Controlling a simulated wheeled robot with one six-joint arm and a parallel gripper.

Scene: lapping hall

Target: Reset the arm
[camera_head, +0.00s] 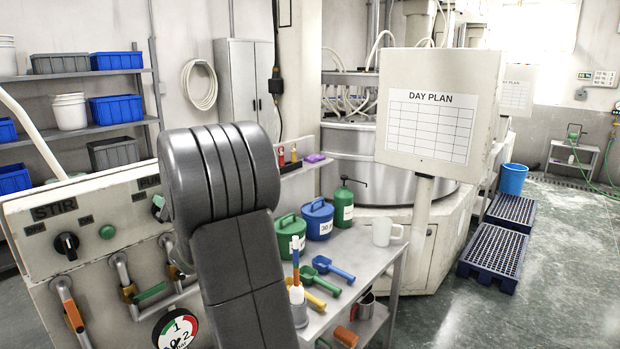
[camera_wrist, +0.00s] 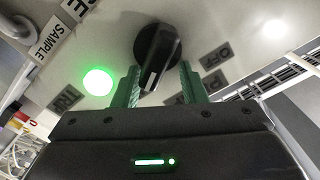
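In the wrist view, the two green fingers of my gripper (camera_wrist: 159,68) stand apart, one on each side of a black rotary knob (camera_wrist: 157,45). Gaps show between the fingers and the knob's bar, so the gripper looks open and holds nothing. A lit green lamp (camera_wrist: 97,81) is left of the knob. The cream control panel (camera_head: 40,215) at lower left in the head view carries the STIR knob (camera_head: 66,245) and several pipe handles.
A steel bench (camera_head: 345,275) right of my arm holds green and blue lidded pots, scoops, a green pump bottle (camera_head: 343,207) and a white mug (camera_head: 386,232). A DAY PLAN board (camera_head: 430,115) stands behind it. Blue pallets (camera_head: 493,255) lie farther right. The right floor is clear.

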